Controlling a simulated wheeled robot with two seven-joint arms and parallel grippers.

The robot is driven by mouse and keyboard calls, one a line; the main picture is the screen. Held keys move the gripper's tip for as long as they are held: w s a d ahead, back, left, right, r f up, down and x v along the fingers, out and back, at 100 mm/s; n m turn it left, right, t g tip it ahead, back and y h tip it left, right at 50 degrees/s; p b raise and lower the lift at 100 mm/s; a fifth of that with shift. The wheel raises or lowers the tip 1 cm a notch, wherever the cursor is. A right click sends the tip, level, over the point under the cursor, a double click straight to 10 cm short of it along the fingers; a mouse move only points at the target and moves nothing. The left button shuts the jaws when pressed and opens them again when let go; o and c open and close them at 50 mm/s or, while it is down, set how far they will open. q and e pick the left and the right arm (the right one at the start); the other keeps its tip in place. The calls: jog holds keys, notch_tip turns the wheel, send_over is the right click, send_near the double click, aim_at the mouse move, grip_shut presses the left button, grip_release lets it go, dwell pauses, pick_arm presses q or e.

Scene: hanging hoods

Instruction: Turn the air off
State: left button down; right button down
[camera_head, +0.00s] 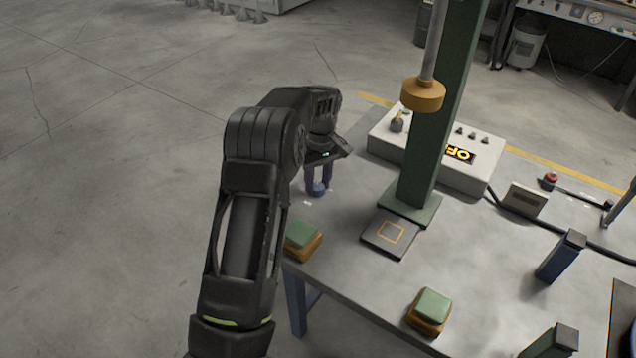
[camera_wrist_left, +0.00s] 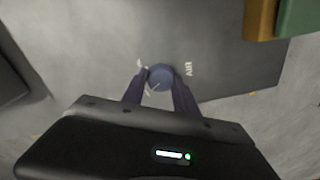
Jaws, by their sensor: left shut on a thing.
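The air knob (camera_wrist_left: 160,76) is round and dark blue, with the printed word "AIR" beside it in the left wrist view. In the head view the knob (camera_head: 317,189) stands at the table's left edge, partly hidden by the fingers. My left gripper (camera_wrist_left: 160,88) reaches down over it, with a finger on each side, shut on the knob. The same gripper shows in the head view (camera_head: 319,180). Small marks show on the surface around the knob. My right gripper is not in view.
A green column (camera_head: 430,140) carries an orange press head (camera_head: 423,94) above a square plate (camera_head: 388,236). A white control box (camera_head: 475,176) with an "OFF" display stands behind. Blue posts (camera_head: 560,258) stand right.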

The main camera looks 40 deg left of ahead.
aim_at(319, 185)
pick_arm(q)
jog(key=shift+n, duration=1.3)
jog(key=c, duration=0.9)
grip_release()
jog(key=shift+c, duration=0.2)
jog(key=shift+r, duration=0.1)
jog(key=r, duration=0.7)
jog(key=shift+w+r+b, duration=0.2)
jog(key=shift+r+b, duration=0.1)
jog(key=shift+b, duration=0.05)
